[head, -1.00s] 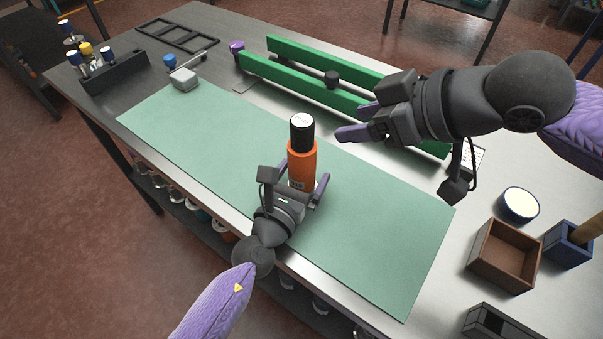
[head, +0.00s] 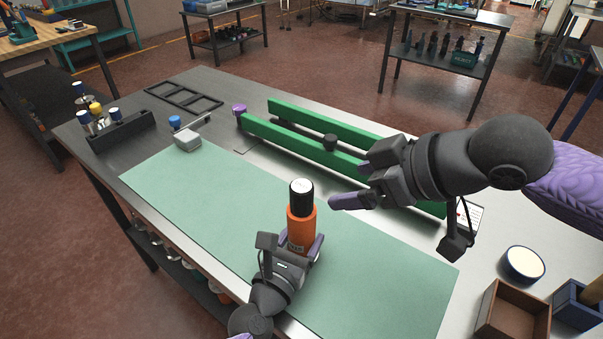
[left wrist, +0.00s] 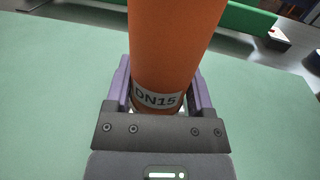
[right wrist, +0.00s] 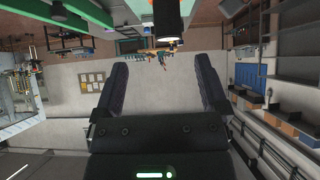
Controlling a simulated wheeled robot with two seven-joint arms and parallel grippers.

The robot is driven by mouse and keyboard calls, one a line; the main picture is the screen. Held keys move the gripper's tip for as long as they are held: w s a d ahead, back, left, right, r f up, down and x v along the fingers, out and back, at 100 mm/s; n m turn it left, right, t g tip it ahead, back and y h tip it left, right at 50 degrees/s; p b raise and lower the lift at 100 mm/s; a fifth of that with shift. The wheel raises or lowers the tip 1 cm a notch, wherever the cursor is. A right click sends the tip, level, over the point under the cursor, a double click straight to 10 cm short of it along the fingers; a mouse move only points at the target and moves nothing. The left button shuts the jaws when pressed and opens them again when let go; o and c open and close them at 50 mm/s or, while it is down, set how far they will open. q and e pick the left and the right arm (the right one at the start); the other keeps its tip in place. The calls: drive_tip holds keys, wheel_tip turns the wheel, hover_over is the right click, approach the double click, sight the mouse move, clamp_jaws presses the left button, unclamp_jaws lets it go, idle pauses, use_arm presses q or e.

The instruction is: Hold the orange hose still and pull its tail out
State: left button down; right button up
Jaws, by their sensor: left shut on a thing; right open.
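The orange hose (head: 301,228) stands upright on the green mat (head: 210,207), with a black upper part (head: 301,198) topped by a white disc. My left gripper (head: 300,250) is shut on the lower part of the hose. My right gripper (head: 350,180) is open and empty, up and to the right of the hose top. In the right wrist view its fingers (right wrist: 162,85) are apart, and the black part (right wrist: 167,20) shows beyond them.
Two green rails (head: 350,167) with a black knob (head: 330,142) lie behind the mat. A grey block (head: 187,140) sits at the mat's far left. A rack of bottles (head: 122,130) stands at left. A brown box (head: 513,312) and round white-topped tin (head: 524,264) are at right.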

drive_tip(key=w+a+n+g+h, duration=0.1)
drive_tip(key=w+a+n+h, duration=0.1)
drive_tip(key=w, duration=0.3)
wheel_tip(320, 180, up, 5)
drive_tip(key=n+g+h, duration=0.4)
drive_tip(key=h, duration=0.1)
hover_over(302, 185)
drive_tip(key=shift+w+d, duration=0.1)
drive_tip(key=shift+w, duration=0.2)
drive_tip(key=shift+s+r+g+h, duration=0.25)
drive_tip(key=shift+g+h, duration=0.15)
drive_tip(key=shift+s+a+f+n, duration=0.1)
drive_tip(key=shift+a+f+n, duration=0.1)
drive_tip(key=shift+n, duration=0.1)
wheel_tip(302, 185, down, 12)
drive_tip(key=shift+r, duration=0.25)
clamp_jaws()
